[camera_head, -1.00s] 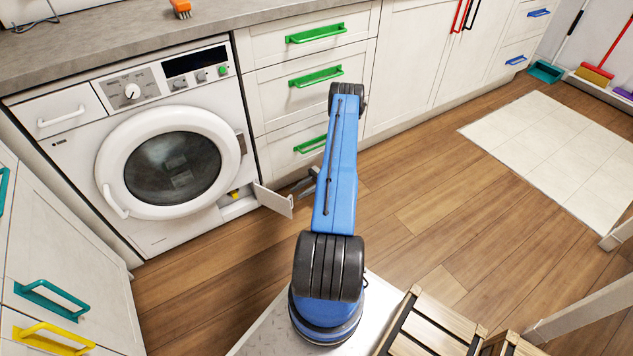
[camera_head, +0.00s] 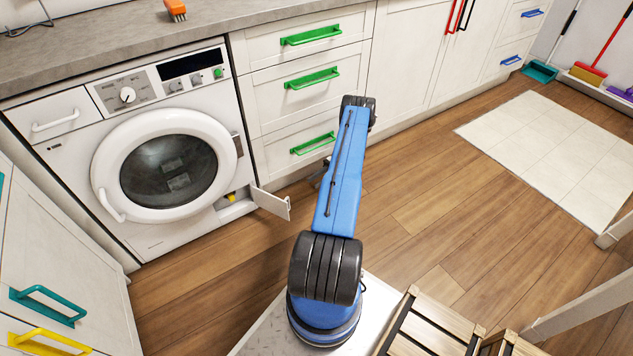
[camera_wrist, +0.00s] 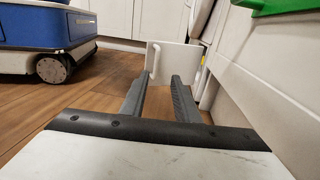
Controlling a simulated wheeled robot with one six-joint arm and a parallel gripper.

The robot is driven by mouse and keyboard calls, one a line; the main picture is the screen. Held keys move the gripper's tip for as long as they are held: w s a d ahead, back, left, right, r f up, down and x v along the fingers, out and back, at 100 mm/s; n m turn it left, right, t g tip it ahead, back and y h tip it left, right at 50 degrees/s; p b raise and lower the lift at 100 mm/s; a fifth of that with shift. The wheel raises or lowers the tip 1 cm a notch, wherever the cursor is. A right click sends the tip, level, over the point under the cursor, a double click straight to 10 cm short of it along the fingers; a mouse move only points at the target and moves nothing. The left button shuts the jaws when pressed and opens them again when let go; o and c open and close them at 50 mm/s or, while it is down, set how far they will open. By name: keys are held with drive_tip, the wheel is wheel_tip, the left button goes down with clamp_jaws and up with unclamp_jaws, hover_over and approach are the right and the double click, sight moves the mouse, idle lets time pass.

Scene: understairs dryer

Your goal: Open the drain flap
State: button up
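The drain flap (camera_head: 271,203) is a small white panel at the washer's lower right corner. It stands swung outward, clear of its opening, and a yellow part (camera_head: 231,197) shows inside the recess. In the wrist view the flap (camera_wrist: 178,64) stands ahead, with a small white handle (camera_wrist: 154,61) on its left part. My gripper (camera_wrist: 159,79) is open and empty, its two fingers pointing toward the flap. The fingertips look apart from it, though the exact gap is hard to tell. In the head view my arm hides most of the gripper.
The white washer (camera_head: 60,165) stands under a grey counter (camera_head: 110,45). Drawers with green handles (camera_head: 312,78) are right of it, close along my gripper's right side in the wrist view. Wooden crates (camera_head: 425,325) stand near my base. The wooden floor (camera_head: 430,190) is open to the right.

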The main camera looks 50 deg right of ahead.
drive_tip(key=shift+s+a, duration=0.1)
clamp_jaws()
drive_tip(key=s+a+f+m+t+h, duration=0.1)
drive_tip(key=s+a+m+t+h, duration=0.45)
drive_tip(key=m, duration=0.85)
drive_tip(key=s+a+m+t+h, duration=0.4)
drive_tip(key=a+m+t, duration=0.3)
drive_tip(key=m, duration=0.7)
drive_tip(key=x, duration=0.9)
drive_tip(key=shift+w+a, duration=0.15)
drive_tip(key=shift+w, duration=0.05)
